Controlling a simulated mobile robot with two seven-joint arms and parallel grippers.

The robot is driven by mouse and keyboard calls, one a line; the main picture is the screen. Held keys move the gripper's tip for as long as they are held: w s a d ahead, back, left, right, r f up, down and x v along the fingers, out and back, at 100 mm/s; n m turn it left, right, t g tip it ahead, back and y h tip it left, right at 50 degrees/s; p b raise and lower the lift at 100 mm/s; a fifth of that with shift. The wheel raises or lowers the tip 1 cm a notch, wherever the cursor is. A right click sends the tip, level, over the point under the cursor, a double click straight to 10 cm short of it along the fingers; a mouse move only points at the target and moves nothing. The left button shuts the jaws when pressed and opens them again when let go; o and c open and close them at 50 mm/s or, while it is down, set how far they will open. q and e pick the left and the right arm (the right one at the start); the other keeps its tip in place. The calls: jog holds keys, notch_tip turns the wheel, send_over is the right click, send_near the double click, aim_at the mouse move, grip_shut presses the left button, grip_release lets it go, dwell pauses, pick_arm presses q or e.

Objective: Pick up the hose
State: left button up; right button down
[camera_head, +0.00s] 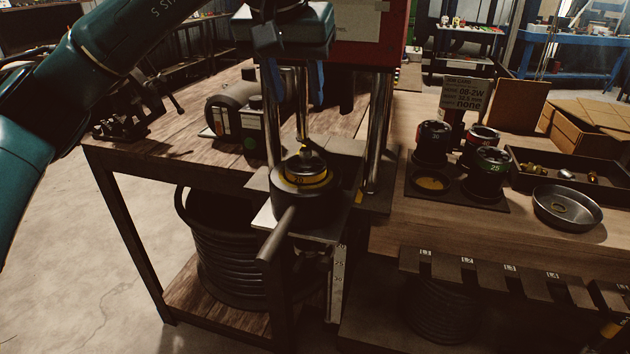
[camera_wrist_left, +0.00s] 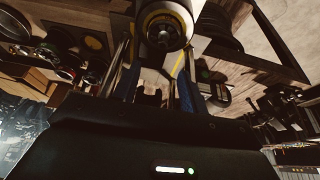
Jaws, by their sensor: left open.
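My left gripper (camera_head: 293,88) is open, pointing down in front of the red crimper (camera_head: 368,40), with its blue fingers spread apart. Below it is the crimper's round dark die holder with a yellow ring (camera_head: 303,182), and a metal fitting (camera_head: 312,158) stands at its centre. A short dark hose-like piece (camera_head: 278,234) slants down from the front of the holder; I cannot tell whether it is the hose or a handle. In the left wrist view the ringed holder (camera_wrist_left: 165,30) is beyond the fingers, with nothing visibly gripped. My right gripper is out of view.
The crimper's chrome posts (camera_head: 381,120) stand close to my left gripper. Coiled black hose (camera_head: 235,255) lies on the lower shelf. Dies (camera_head: 487,172), a metal bowl (camera_head: 567,208) and a parts tray (camera_head: 610,195) occupy the right bench. The left bench has bare wood (camera_head: 170,135).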

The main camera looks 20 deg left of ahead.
pick_arm(q)
send_over(305, 150)
jog(key=s, duration=0.3)
jog(key=f, duration=0.6)
jog(key=shift+w+f, duration=0.2)
jog(key=shift+f, duration=0.05)
jog(key=shift+x, duration=2.8)
grip_shut()
